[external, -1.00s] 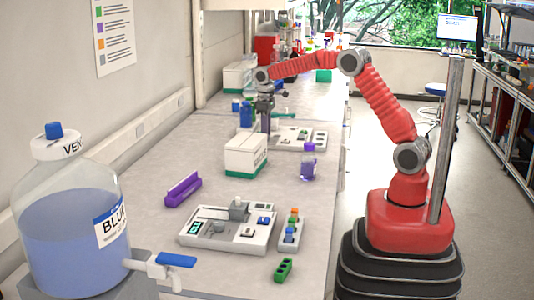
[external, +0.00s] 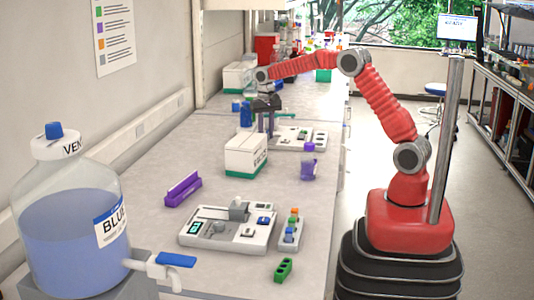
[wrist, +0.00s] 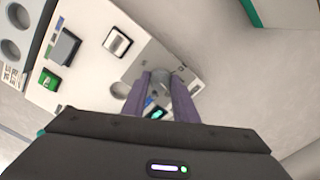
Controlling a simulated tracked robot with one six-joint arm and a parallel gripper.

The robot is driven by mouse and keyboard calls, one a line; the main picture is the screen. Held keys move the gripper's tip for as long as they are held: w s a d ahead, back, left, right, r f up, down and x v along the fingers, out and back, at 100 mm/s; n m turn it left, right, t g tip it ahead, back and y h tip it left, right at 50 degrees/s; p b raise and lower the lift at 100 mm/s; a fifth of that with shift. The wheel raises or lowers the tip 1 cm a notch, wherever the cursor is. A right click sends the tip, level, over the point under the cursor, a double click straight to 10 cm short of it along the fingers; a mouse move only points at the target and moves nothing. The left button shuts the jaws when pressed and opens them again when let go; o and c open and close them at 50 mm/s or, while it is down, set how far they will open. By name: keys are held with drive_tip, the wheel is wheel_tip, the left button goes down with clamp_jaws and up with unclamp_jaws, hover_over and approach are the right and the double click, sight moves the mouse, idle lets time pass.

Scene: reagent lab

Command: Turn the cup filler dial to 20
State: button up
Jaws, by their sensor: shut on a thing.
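The cup filler is a white device (external: 312,137) on the far part of the bench in the external view. In the wrist view its white panel (wrist: 98,85) fills the left and middle. My gripper (external: 267,133) points down at the device's left part. In the wrist view its two purple-grey fingers (wrist: 161,76) are shut on the grey round dial (wrist: 160,84). A small teal-lit display (wrist: 157,113) shows partly between the fingers, and its number cannot be read. The dial's setting cannot be told.
A white box with a green base (external: 246,156) stands just in front of the device. A purple-capped bottle (external: 308,162) is to its right, and blue bottles (external: 246,114) are to its left. A second white device (external: 228,228) is nearer the camera.

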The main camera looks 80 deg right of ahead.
drive_tip(key=shift+m, duration=1)
drive_tip(key=o, duration=1.1)
drive_tip(key=shift+c, duration=0.2)
drive_tip(key=shift+r, duration=0.1)
wheel_tip(320, 180, up, 14)
drive_tip(key=shift+f, duration=0.25)
